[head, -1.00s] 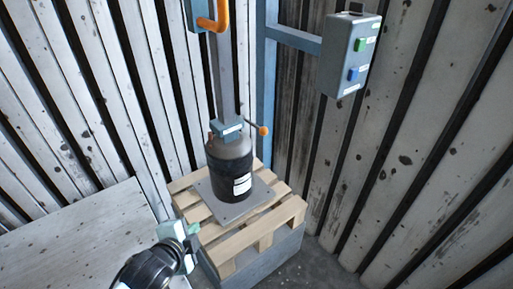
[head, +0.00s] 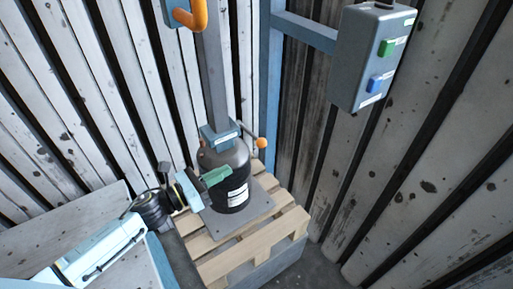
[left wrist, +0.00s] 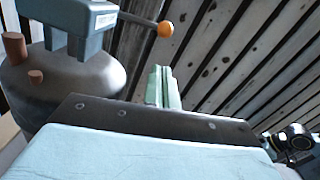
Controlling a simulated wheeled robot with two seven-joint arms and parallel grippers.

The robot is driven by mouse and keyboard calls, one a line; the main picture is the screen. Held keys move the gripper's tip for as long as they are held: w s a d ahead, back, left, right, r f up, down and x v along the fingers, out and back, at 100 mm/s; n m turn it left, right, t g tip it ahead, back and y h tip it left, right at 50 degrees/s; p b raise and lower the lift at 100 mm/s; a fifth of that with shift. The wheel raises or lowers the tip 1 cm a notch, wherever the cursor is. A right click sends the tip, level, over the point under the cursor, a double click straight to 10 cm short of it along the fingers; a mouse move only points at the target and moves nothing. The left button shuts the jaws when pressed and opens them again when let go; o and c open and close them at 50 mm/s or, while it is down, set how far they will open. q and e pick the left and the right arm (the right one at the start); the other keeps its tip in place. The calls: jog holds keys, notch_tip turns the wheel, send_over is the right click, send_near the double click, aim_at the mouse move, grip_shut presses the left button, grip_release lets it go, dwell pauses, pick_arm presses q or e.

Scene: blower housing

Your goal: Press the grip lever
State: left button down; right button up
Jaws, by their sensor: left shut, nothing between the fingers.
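A thin lever with an orange ball end (head: 261,143) sticks out to the right from a blue block (head: 222,135) on top of a dark rounded housing (head: 232,165). The lever's ball also shows in the left wrist view (left wrist: 165,29), above and beyond the fingertips. My left gripper (head: 216,177) is in front of the housing, with green fingers shut and empty. It is below and left of the ball. In the left wrist view its fingers (left wrist: 161,86) are right of the housing and clear of the lever. My right gripper is not in view.
The housing stands on a grey plate (head: 248,222) on a wooden pallet (head: 285,228). A grey post (head: 212,80) rises above it, with an orange handle (head: 188,16) near the top. A control box (head: 372,55) with green and blue buttons hangs at upper right. Corrugated walls stand behind.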

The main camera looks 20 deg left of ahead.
aim_at(249, 133)
pick_arm(q)
jog(key=shift+s, duration=0.2)
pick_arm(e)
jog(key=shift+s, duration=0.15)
pick_arm(q)
jog(key=b+x, duration=0.1)
jog(key=x, duration=0.9)
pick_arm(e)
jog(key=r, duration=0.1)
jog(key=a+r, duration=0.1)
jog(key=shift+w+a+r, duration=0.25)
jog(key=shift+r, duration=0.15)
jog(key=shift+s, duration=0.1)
pick_arm(q)
jog(key=shift+r, duration=0.1)
